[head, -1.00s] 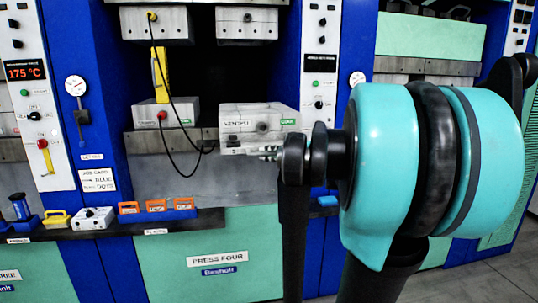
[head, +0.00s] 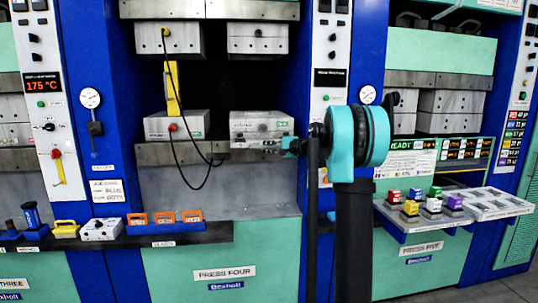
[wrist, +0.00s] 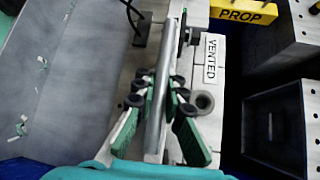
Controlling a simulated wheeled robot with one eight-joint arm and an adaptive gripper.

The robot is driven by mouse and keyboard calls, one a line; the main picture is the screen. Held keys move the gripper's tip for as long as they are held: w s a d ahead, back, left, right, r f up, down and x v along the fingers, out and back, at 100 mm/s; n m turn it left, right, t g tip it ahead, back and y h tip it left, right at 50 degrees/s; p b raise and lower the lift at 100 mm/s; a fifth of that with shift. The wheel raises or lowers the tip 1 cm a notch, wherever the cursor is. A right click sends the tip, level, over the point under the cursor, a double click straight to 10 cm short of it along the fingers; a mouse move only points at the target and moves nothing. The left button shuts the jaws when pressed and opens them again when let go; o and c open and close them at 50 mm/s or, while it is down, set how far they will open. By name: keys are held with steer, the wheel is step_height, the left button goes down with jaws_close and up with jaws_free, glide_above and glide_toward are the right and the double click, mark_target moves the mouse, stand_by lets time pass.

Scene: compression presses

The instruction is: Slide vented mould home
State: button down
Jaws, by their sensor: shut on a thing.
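The vented mould (head: 262,130) is a pale grey block on the lower right of press four's opening, its front close to the bolster's front edge. Its VENTED label (wrist: 212,58) and a round hole show in the wrist view. My gripper (head: 287,148) is at the mould's lower front in the head view. In the wrist view, my gripper's fingers (wrist: 159,98) are closed on a grey metal bar along the mould's front. The back of the mould is hidden.
A yellow prop (head: 173,88) stands on the left lower block (head: 175,126), and a black cable hangs before the press. Upper blocks (head: 257,38) hang above. A shelf (head: 200,234) carries orange-handled items. Press five's tray (head: 405,222) holds coloured pieces at right.

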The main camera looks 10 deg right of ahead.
mark_target(264, 140)
steer(key=w, duration=1)
steer(key=shift+d+r, duration=0.15)
steer(key=shift+r, duration=0.05)
steer(key=c, duration=1.6)
jaws_free()
steer(key=shift+s, duration=0.1)
steer(key=v, duration=1.2)
steer(key=shift+f, duration=0.1)
steer(key=shift+s, duration=0.1)
